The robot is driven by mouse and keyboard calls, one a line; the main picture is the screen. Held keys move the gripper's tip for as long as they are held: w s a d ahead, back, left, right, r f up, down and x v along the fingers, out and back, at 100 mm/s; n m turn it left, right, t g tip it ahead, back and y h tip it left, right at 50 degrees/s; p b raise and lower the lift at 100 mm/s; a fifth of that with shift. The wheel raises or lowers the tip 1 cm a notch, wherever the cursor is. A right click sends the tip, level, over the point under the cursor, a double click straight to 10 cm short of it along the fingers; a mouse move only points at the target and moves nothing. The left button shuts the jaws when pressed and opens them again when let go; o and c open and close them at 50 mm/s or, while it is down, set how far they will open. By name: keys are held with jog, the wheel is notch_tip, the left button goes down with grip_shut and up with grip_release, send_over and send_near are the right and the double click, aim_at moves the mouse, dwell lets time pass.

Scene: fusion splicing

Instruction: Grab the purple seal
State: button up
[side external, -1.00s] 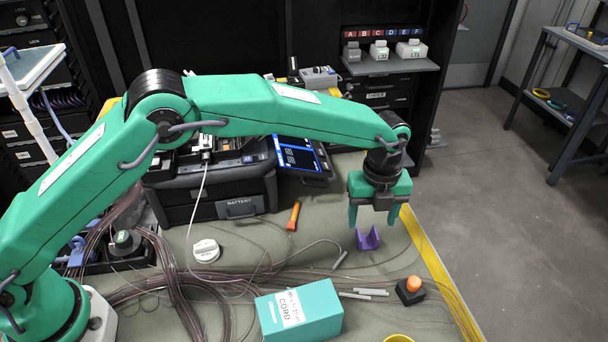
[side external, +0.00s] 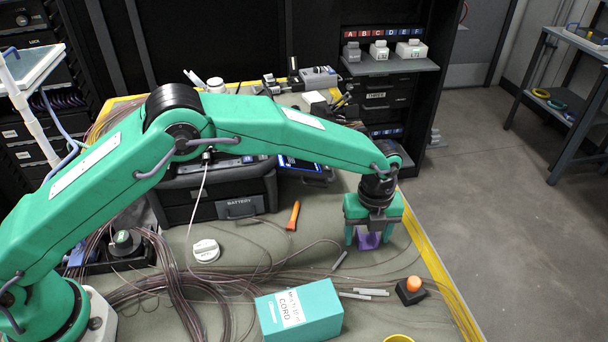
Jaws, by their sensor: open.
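The purple seal (side external: 368,241) is a small purple piece on the mat near the right side of the table. My gripper (side external: 367,242) points down over it, with its two green fingers apart, one on each side of the seal. The upper part of the seal is hidden behind the gripper. I cannot tell whether the fingers touch it.
A teal cord box (side external: 300,312) stands in front. An orange-topped black block (side external: 411,290) and grey sleeves (side external: 365,293) lie near the seal. Cables (side external: 200,290) spread across the mat. An orange tool (side external: 293,216) and a white round container (side external: 206,251) lie left.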

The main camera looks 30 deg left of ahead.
aim_at(366, 241)
jog(key=shift+c, duration=0.4)
jog(key=c, duration=1)
jog(key=shift+o, duration=0.2)
jog(key=shift+r, duration=0.1)
jog(key=shift+c, duration=0.2)
jog(key=shift+r, duration=0.5)
notch_tip(366, 241, up, 3)
jog(key=shift+r, duration=0.15)
jog(key=s+d+r, duration=0.5)
jog(key=s+r, duration=0.1)
jog(key=s, duration=0.4)
jog(key=shift+s+r, duration=0.3)
jog(key=shift+a, duration=0.1)
